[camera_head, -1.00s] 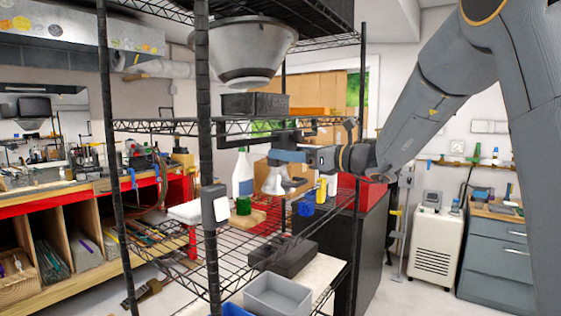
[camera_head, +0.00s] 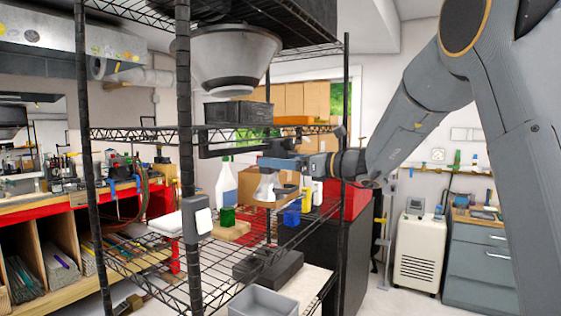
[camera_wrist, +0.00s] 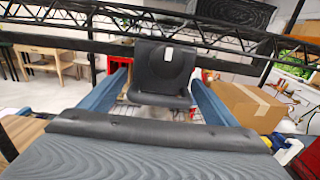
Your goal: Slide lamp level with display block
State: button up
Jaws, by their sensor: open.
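My gripper (camera_head: 262,160) points left at mid-height of the wire rack. In the wrist view its two blue fingers (camera_wrist: 160,95) stand apart. A dark upright block with a small white mark (camera_wrist: 165,70) shows between them; I cannot tell whether it is touched. A small dark box with a pale face (camera_head: 197,218) is on the rack's front post, lower and left of my gripper; it may be the lamp. A silvery cone-like thing (camera_head: 268,185) shows just below the gripper. I cannot tell for certain which thing is the lamp or the display block.
The rack's front post (camera_head: 184,100) stands left of my gripper. A large grey hopper (camera_head: 228,55) hangs above. Below are a white bottle (camera_head: 226,187), a green block (camera_head: 228,217), a blue block (camera_head: 292,215), a black block (camera_head: 268,265) and a grey bin (camera_head: 262,302).

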jog(key=b+v, duration=0.2)
jog(key=v, duration=0.5)
jog(key=shift+s+d, duration=0.25)
